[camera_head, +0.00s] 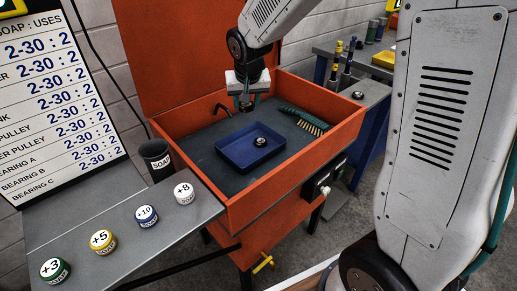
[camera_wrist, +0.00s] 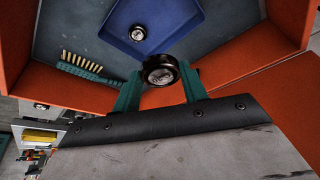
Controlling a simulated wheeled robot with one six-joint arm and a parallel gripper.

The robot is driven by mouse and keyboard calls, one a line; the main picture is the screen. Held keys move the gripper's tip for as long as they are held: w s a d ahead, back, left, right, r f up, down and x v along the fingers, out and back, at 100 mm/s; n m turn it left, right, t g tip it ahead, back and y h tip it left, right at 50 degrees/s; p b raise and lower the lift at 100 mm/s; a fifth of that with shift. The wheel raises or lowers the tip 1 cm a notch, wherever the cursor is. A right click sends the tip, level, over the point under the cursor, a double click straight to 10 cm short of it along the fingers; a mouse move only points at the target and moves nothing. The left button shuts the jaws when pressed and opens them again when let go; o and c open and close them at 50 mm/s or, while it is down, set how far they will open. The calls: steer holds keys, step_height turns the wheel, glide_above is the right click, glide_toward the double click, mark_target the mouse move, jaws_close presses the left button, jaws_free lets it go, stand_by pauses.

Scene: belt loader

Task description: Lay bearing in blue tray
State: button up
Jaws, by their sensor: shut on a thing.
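My gripper (camera_head: 247,100) hangs over the orange washing basin, above the back edge of the blue tray (camera_head: 235,151). Its teal fingers (camera_wrist: 158,84) are shut on a dark round bearing (camera_wrist: 160,70), seen up close in the wrist view. The held bearing is small and partly hidden by the fingers in the head view. The blue tray lies on the dark basin floor and also shows in the wrist view (camera_wrist: 172,18). A second bearing (camera_head: 260,142) lies inside the tray, and it also shows in the wrist view (camera_wrist: 138,33).
A green brush (camera_head: 303,119) lies on the basin floor right of the tray. Orange basin walls (camera_head: 290,165) surround the floor, with a raised lid behind. Another bearing (camera_head: 358,95) is on the side bench.

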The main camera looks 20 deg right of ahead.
step_height(320, 180, down, 9)
steer(key=w+a+n, duration=0.2)
glide_above(240, 155)
steer(key=s, duration=0.2)
steer(key=shift+n+y, duration=0.3)
steer(key=shift+y, duration=0.1)
steer(key=f, duration=0.7)
steer(key=shift+w, duration=0.2)
steer(key=shift+f, duration=2.25)
steer(key=o, duration=1.1)
steer(key=shift+f, duration=0.1)
steer(key=shift+o, duration=0.2)
steer(key=shift+r, duration=0.45)
steer(key=v, duration=1.1)
steer(key=shift+s+r, duration=0.15)
steer(key=shift+s, duration=0.25)
